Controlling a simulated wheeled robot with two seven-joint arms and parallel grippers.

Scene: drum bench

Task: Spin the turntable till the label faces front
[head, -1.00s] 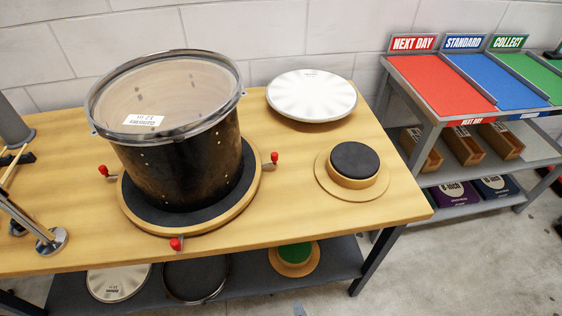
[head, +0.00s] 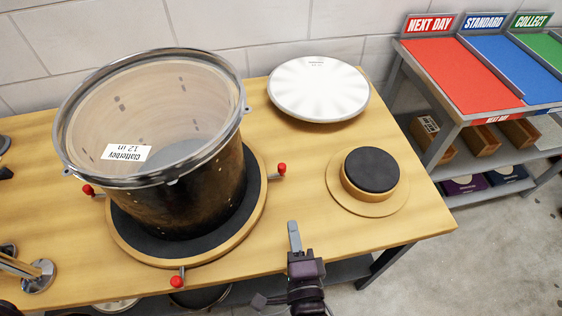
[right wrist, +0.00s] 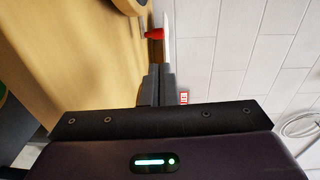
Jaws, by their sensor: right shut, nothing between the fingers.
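A dark drum (head: 185,195) with a clear top head and chrome hoop stands upright on the round turntable (head: 258,205), which has a wooden rim and black mat. The white label (head: 126,152) lies on the drum's top head toward the front left and reads upside down. Red knobs stick out from the rim at the right (head: 282,168), front (head: 177,281) and left (head: 88,190). My right gripper (head: 294,228) is shut and empty at the bench's front edge, right of the turntable and apart from it. A red knob (right wrist: 154,34) shows beyond its fingertips in the right wrist view. My left gripper is out of view.
A white drumhead (head: 318,88) lies at the back of the bench. A black practice pad (head: 370,170) sits on a wooden disc at the right. A metal stand base (head: 38,275) is at the front left. A shelf with coloured trays (head: 460,75) stands beyond the bench.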

